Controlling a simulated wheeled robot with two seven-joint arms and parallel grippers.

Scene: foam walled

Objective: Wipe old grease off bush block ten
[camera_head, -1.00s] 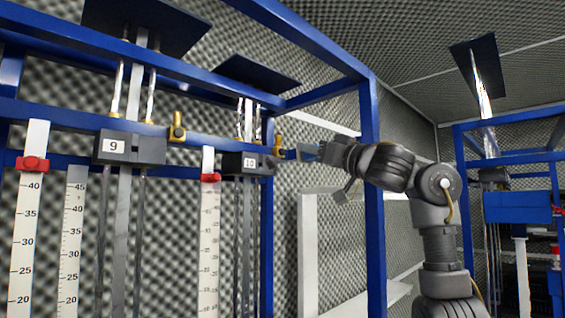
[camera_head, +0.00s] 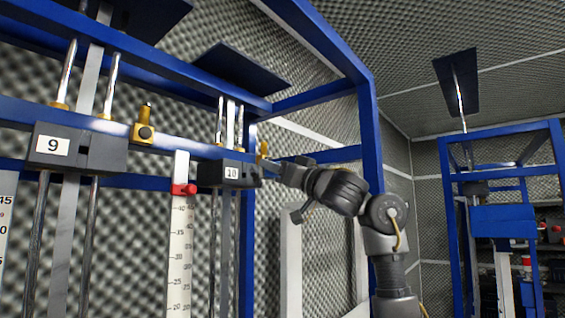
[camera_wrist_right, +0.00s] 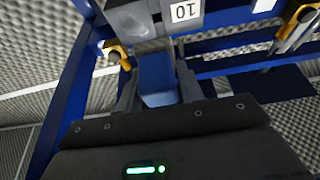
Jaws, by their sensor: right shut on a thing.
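Bush block ten (camera_head: 229,173) is a dark grey block with a white "10" label, on the blue frame in the head view. It also shows at the top of the right wrist view (camera_wrist_right: 134,20). My right gripper (camera_head: 277,171) is just right of the block. Grease cannot be made out. My left gripper is not in view.
A brass fitting (camera_head: 263,152) stands beside block ten, close to my right gripper. Block nine (camera_head: 82,148) and another brass fitting (camera_head: 144,126) are to the left. A blue frame post (camera_head: 369,140) stands behind my right arm. A white scale (camera_head: 180,240) with a red clamp hangs below.

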